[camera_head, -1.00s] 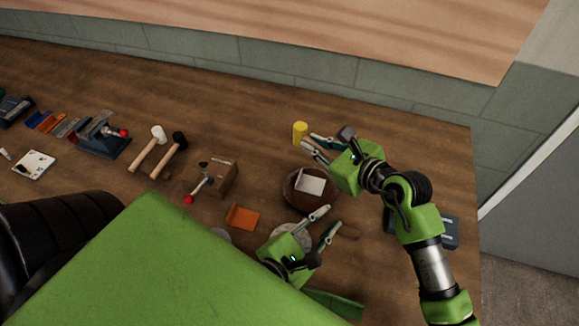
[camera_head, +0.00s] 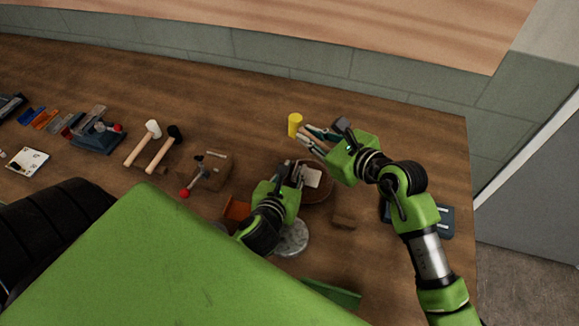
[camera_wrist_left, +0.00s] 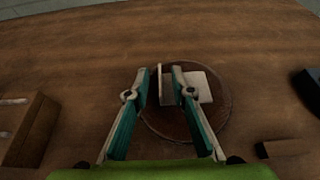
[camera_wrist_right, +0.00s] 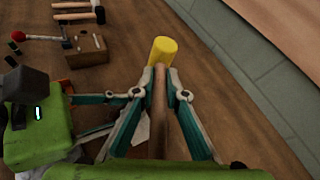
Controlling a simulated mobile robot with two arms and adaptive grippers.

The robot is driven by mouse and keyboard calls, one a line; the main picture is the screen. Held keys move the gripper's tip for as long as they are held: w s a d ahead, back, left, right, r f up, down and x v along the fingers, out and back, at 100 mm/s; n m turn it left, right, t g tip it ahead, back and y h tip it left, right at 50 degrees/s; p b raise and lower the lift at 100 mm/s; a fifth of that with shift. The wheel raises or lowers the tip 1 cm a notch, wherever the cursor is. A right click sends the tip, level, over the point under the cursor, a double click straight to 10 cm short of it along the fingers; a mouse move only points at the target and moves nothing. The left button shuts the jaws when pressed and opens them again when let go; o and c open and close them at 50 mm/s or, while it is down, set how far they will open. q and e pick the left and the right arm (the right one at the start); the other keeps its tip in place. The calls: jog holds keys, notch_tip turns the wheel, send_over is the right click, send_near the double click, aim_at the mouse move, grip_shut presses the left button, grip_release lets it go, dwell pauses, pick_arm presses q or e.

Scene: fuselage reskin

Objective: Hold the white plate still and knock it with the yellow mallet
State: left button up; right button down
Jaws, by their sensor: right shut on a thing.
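The white plate (camera_head: 312,177) is a small bent piece with an upright flange, resting on a round brown block (camera_head: 318,193). It also shows in the left wrist view (camera_wrist_left: 203,88). My left gripper (camera_head: 294,172) is low at the plate's left side. Its fingers (camera_wrist_left: 161,80) are apart, one on either side of the flange, with a gap visible. My right gripper (camera_head: 317,140) is shut on the wooden handle of the yellow mallet (camera_head: 295,124). In the right wrist view the yellow head (camera_wrist_right: 163,50) sticks out beyond the fingertips, behind and above the plate.
An orange bent plate (camera_head: 236,208) and a grey round disc (camera_head: 291,238) lie close to my left arm. A wooden block with a red-knobbed lever (camera_head: 209,172) stands left. Two other mallets (camera_head: 158,148) lie farther left. The back of the table is clear.

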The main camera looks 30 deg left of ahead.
pick_arm(q)
jog(key=shift+w+a+f, duration=0.1)
jog(key=shift+w, duration=0.2)
pick_arm(e)
jog(key=shift+r, duration=0.1)
pick_arm(q)
grip_shut()
pick_arm(e)
jog(key=shift+d, duration=0.1)
dwell(0.7)
